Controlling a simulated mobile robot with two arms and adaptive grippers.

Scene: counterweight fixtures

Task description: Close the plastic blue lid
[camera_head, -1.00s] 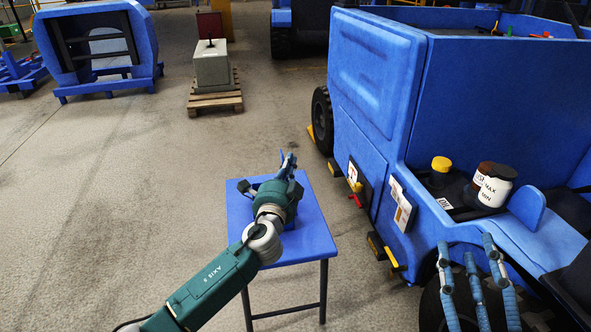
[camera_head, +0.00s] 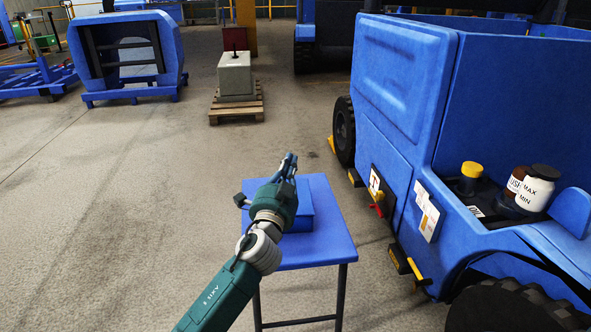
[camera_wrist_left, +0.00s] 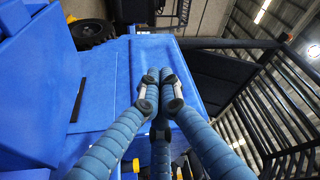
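A blue table (camera_head: 325,237) stands in the middle of the head view. A low blue box-like thing (camera_head: 303,212) sits on it, partly hidden behind my left gripper (camera_head: 290,160). My left gripper is over the tabletop, its fingers together with nothing seen between them. In the left wrist view its blue fingertips (camera_wrist_left: 158,77) meet in front of blue surfaces. The blue vehicle (camera_head: 400,75) at the right has an open bay holding containers and a large blue panel (camera_head: 520,110) behind it. I cannot tell which blue part is the lid. My right gripper is out of view.
In the bay stand a yellow-capped container (camera_head: 471,172) and a black-capped white bottle (camera_head: 537,188). A concrete block (camera_head: 235,75) sits on a wooden pallet (camera_head: 237,107) at the back. A blue frame (camera_head: 130,50) stands back left. The floor left of the table is clear.

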